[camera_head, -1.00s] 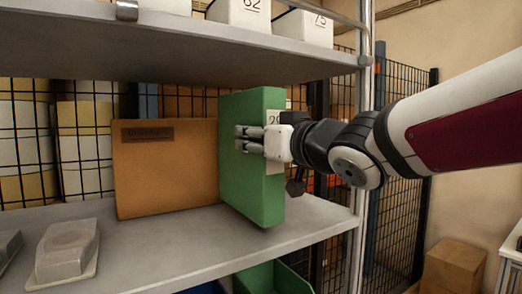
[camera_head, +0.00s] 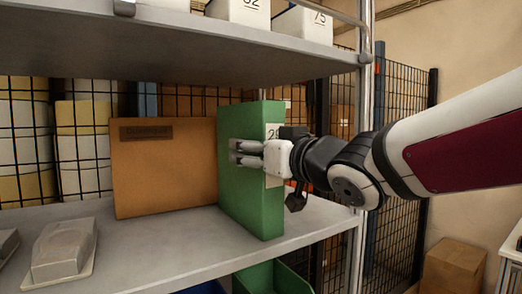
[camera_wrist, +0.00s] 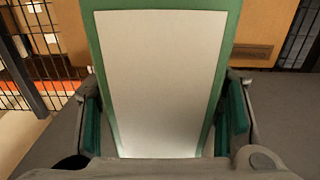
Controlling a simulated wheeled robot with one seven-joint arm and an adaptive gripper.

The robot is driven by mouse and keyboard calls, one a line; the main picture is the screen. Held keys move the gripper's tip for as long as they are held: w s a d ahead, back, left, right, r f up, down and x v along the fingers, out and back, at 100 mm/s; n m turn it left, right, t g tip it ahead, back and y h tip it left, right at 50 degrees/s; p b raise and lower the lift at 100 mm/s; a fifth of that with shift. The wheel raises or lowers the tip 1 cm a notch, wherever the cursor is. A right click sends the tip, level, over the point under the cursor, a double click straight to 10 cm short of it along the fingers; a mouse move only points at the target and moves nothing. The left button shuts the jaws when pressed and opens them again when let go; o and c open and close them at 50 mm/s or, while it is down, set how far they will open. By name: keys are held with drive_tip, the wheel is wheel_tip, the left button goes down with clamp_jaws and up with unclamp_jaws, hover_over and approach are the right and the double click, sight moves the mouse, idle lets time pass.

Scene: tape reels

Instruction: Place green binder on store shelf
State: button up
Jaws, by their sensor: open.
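The green binder (camera_head: 243,195) stands upright on the grey middle shelf (camera_head: 170,250), beside the right end of a brown binder (camera_head: 165,175). A pale label covers its spine, which fills the middle of the wrist view (camera_wrist: 160,80). My gripper (camera_head: 236,151) reaches in from the right at the spine. Its fingers are open, one on each side of the binder; in the wrist view, narrow gaps show between the finger pads and the binder. The far finger is mostly hidden in the head view.
A grey tray-like item (camera_head: 63,250) lies at the shelf's front left. An upper shelf (camera_head: 180,48) with white boxes hangs above. A metal post (camera_head: 362,120) stands at the right, near my arm. A green bin (camera_head: 275,278) sits below.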

drive_tip(key=shift+r, duration=0.1)
drive_tip(key=v, duration=1.2)
drive_tip(key=s+d+f+m+g+h, duration=0.3)
drive_tip(key=d+f+m+h, duration=0.2)
drive_tip(key=d+f+h, duration=0.6)
drive_tip(key=s+d+f+m+g, duration=0.1)
drive_tip(key=s+d+f+g, duration=0.1)
drive_tip(key=s+f, duration=0.4)
drive_tip(key=s+d+f+g+y, duration=0.1)
drive_tip(key=s+d+f+g, duration=0.1)
drive_tip(key=s+f+g, duration=0.3)
drive_tip(key=s+f, duration=0.1)
drive_tip(key=s, duration=0.2)
drive_tip(key=shift+s+f+m, duration=0.15)
drive_tip(key=shift+f+m, duration=0.1)
drive_tip(key=shift+m, duration=0.15)
